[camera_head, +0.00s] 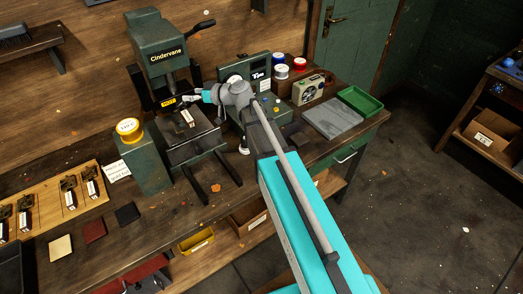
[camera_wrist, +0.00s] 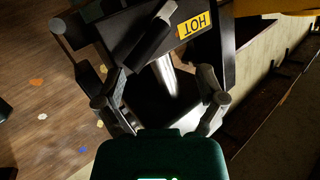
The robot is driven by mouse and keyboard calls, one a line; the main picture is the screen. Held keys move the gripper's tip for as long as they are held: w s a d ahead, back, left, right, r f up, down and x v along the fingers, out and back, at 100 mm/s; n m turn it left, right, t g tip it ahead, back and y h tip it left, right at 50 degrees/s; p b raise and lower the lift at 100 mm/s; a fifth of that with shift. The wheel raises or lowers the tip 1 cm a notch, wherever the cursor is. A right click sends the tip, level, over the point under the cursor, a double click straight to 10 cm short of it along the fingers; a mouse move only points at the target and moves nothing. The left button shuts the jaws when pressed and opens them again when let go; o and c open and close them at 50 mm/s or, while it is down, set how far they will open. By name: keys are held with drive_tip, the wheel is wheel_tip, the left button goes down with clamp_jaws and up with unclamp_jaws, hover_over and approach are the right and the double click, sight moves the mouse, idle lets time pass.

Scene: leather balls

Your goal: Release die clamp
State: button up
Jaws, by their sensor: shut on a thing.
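The green Cindervane press (camera_head: 160,45) stands on the bench, with a black head block bearing a yellow HOT label (camera_head: 168,101). My gripper (camera_head: 194,97) is at the right side of this block. In the wrist view, the HOT label (camera_wrist: 195,25) is close ahead, beside a dark bar (camera_wrist: 152,38). A silver rod (camera_wrist: 165,75) shows between my fingers. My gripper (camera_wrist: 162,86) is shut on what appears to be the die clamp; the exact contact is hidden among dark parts.
A green control box (camera_head: 262,112) stands close right of my gripper. A wooden rack of dies (camera_head: 50,203) lies front left. A green tray (camera_head: 360,101) and grey slab (camera_head: 334,118) lie right.

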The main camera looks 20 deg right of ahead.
drive_tip(key=shift+o, duration=0.5)
drive_tip(key=shift+s+a+r+n+h+p, duration=0.25)
drive_tip(key=shift+a+r+n+h+p, duration=0.35)
drive_tip(key=shift+p, duration=0.65)
drive_tip(key=shift+s+a+n+h, duration=0.2)
drive_tip(key=shift+a+n+h, duration=0.15)
drive_tip(key=shift+n+h, duration=0.05)
drive_tip(key=shift+c, duration=0.5)
drive_tip(key=shift+a+f+p, duration=0.1)
drive_tip(key=shift+a+p, duration=0.05)
drive_tip(key=shift+p, duration=0.35)
drive_tip(key=w+p+v, duration=0.1)
drive_tip(key=p+v, duration=0.4)
drive_tip(key=v, duration=0.9)
drive_tip(key=s+d+f+m+g+h+b, duration=0.2)
drive_tip(key=s+d+f+m+g+h, duration=0.2)
drive_tip(key=s+f, duration=0.4)
drive_tip(key=s+d+f+m+g+h+b, duration=0.3)
drive_tip(key=s+d+f+m+g+h, duration=0.1)
drive_tip(key=s+d+f+m+h, duration=0.1)
drive_tip(key=shift+s+f+m+g+h, duration=0.5)
drive_tip(key=shift+s+f+h, duration=0.5)
drive_tip(key=shift+s+f, duration=0.55)
drive_tip(key=shift+w+f, duration=0.15)
